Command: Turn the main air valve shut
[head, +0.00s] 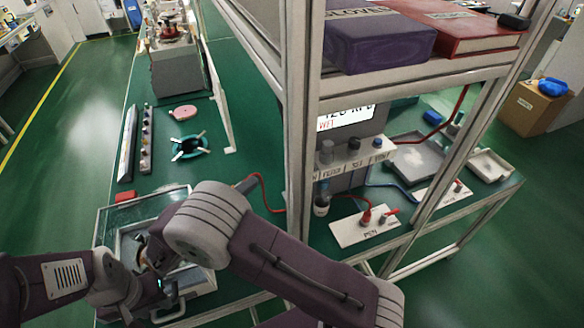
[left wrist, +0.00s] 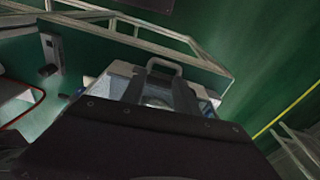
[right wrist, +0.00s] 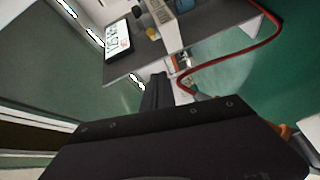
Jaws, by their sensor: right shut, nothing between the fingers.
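I cannot clearly pick out the main air valve in any view. A red hose (right wrist: 240,62) curves to a grey fitting (right wrist: 196,91) just right of my right gripper (right wrist: 157,88) in the right wrist view. Its fingers are together and empty; I see no contact with the fitting. In the head view my right arm's large link hides its gripper. My left gripper (left wrist: 166,92) is open in the left wrist view, its dark fingers apart in front of a case with a grey handle (left wrist: 179,66). I cannot tell whether they touch it.
A white panel (head: 350,232) with red plugs lies on the green bench. The green floor (head: 90,100) at left is clear.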

